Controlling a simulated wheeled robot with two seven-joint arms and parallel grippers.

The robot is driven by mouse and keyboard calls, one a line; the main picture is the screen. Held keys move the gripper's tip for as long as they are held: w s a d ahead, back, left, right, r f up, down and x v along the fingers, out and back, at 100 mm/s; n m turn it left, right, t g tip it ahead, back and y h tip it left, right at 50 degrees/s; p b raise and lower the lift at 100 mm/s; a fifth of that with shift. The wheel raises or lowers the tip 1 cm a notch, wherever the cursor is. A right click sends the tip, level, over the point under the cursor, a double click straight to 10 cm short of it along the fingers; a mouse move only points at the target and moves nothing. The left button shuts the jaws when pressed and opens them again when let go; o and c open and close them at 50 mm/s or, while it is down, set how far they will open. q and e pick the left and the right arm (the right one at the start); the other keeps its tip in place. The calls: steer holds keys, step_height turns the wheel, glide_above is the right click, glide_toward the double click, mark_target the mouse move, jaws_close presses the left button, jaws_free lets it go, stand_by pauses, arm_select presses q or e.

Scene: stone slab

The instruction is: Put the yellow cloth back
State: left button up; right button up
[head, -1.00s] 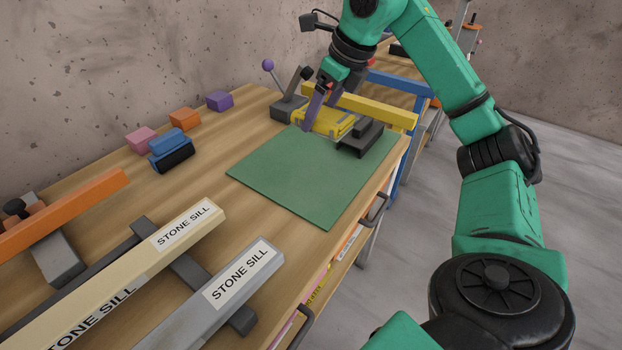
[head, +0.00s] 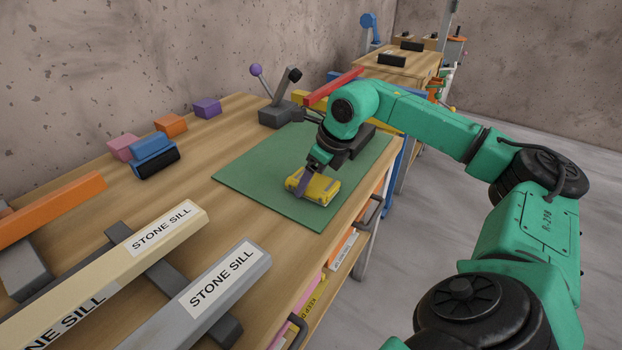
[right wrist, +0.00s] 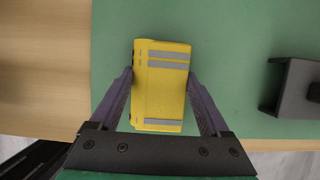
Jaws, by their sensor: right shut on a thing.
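The yellow cloth (head: 323,190) is a folded pad with grey stripes, over the near right part of the green mat (head: 260,165). My right gripper (head: 303,186) is shut on it from above. In the right wrist view the cloth (right wrist: 162,90) sits between the two purple fingers of the gripper (right wrist: 160,95), over the mat (right wrist: 235,50). Whether the cloth touches the mat or hangs just above it, I cannot tell. My left gripper is out of view.
A dark block (right wrist: 292,87) stands right of the cloth in the wrist view. A grey lever fixture (head: 280,113) stands behind the mat. Coloured blocks (head: 152,157) lie left of it. Two stone sills (head: 110,265) fill the near left. The mat's left part is clear.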

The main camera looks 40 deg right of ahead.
steer(key=o, duration=1.2)
steer(key=shift+c, duration=0.2)
steer(key=p+v, duration=0.1)
steer(key=v, duration=1.1)
